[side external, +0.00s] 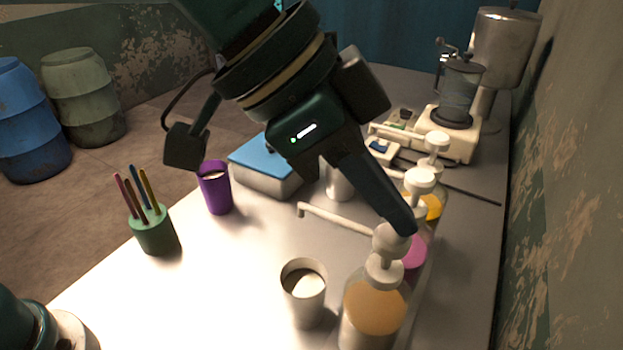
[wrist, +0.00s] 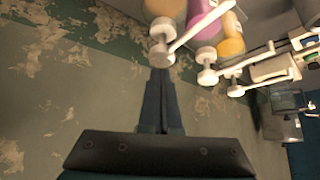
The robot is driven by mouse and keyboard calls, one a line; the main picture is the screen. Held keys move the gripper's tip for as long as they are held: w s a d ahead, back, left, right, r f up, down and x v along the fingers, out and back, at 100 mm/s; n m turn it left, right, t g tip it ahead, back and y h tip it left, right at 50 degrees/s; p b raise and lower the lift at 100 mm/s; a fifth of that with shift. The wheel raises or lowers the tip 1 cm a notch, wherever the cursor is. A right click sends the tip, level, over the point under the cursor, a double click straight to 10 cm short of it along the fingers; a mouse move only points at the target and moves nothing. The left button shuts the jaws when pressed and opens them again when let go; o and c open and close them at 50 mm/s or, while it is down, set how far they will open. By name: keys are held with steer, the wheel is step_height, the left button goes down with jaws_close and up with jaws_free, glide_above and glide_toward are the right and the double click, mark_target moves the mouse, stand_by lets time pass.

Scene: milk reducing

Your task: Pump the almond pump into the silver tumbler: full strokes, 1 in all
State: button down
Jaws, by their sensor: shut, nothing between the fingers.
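The nearest pump bottle (side external: 375,305) holds tan-orange liquid and has a white pump head with a long spout pointing left. No label is readable, so I cannot tell if it is the almond pump. A grey-silver tumbler (side external: 304,293) with pale liquid inside stands left of this bottle, below the spout's end in the picture. Another silvery cup (side external: 340,184) stands farther back, partly hidden by my gripper. My gripper (side external: 405,226) is shut and empty, its fingertips at the nearest pump head; contact is unclear. In the wrist view the closed fingers (wrist: 160,75) lie just below that pump head (wrist: 160,50).
Pink (side external: 415,252) and yellow-orange (side external: 433,205) pump bottles stand in a row behind, with another pump head beyond. A purple cup (side external: 216,190), a blue-lidded box (side external: 265,165) and a green pen holder (side external: 153,230) stand left. The table's front left is clear.

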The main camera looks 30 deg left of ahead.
steer(key=shift+f, duration=1.1)
steer(key=shift+r, duration=1.55)
step_height(320, 180, up, 6)
steer(key=shift+w, duration=0.1)
